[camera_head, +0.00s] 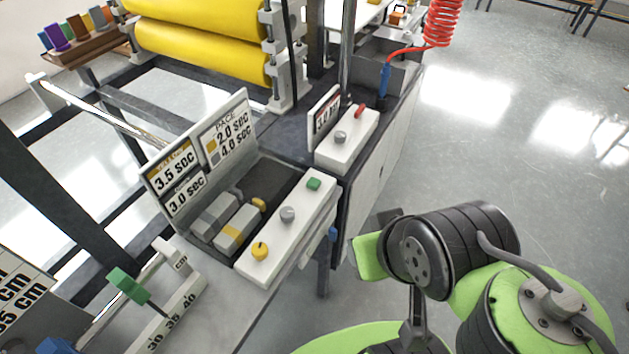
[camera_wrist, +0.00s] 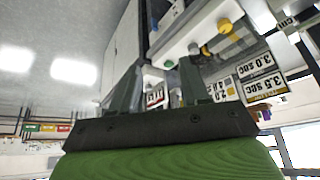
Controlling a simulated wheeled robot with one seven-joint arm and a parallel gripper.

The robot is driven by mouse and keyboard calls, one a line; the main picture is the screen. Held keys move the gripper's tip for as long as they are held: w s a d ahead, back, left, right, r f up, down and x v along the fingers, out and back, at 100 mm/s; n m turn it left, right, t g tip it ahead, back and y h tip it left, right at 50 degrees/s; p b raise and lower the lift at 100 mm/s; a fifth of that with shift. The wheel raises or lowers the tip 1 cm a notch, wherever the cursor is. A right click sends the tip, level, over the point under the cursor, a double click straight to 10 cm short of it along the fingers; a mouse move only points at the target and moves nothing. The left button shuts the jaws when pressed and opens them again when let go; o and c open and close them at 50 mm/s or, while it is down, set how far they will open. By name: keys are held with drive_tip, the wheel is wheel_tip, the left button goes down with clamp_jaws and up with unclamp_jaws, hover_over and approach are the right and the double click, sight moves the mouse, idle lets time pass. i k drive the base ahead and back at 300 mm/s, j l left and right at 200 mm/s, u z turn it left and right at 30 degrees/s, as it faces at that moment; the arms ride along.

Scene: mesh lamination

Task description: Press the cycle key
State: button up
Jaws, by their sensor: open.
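A white control box (camera_head: 297,235) stands on the machine's front edge, with a green button (camera_head: 314,184), a grey knob (camera_head: 288,214) and a yellow knob (camera_head: 260,251). No label marks any of them as the cycle key. The wrist view, upside down, shows the green button (camera_wrist: 169,64), grey knob (camera_wrist: 193,48) and yellow knob (camera_wrist: 224,26). My gripper (camera_wrist: 158,80) is open and empty there, its fingers pointing toward the machine; the green button appears between them, apart from the fingertips. In the head view my arm is at the lower right; its fingers are hidden.
A second white box (camera_head: 346,141) with a grey knob and red lever stands farther back. Signs reading times (camera_head: 175,169) rise behind the front box. Yellow rollers (camera_head: 200,50) are at the back. A red coiled hose (camera_head: 441,22) hangs at upper right. The right floor is clear.

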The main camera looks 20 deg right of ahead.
sight(313, 183)
drive_tip(key=l+u, duration=0.15)
drive_tip(key=u, duration=0.35)
drive_tip(key=l+u, duration=0.2)
drive_tip(key=u, duration=0.3)
drive_tip(key=l+u, duration=0.15)
drive_tip(key=u, duration=0.35)
drive_tip(key=l+u, duration=0.15)
drive_tip(key=u, duration=0.35)
drive_tip(key=k+l+u, duration=0.1)
drive_tip(key=u, duration=0.4)
drive_tip(key=k+l+u, duration=0.1)
drive_tip(key=u, duration=0.4)
drive_tip(key=k+l+u, duration=0.1)
drive_tip(key=u, duration=0.4)
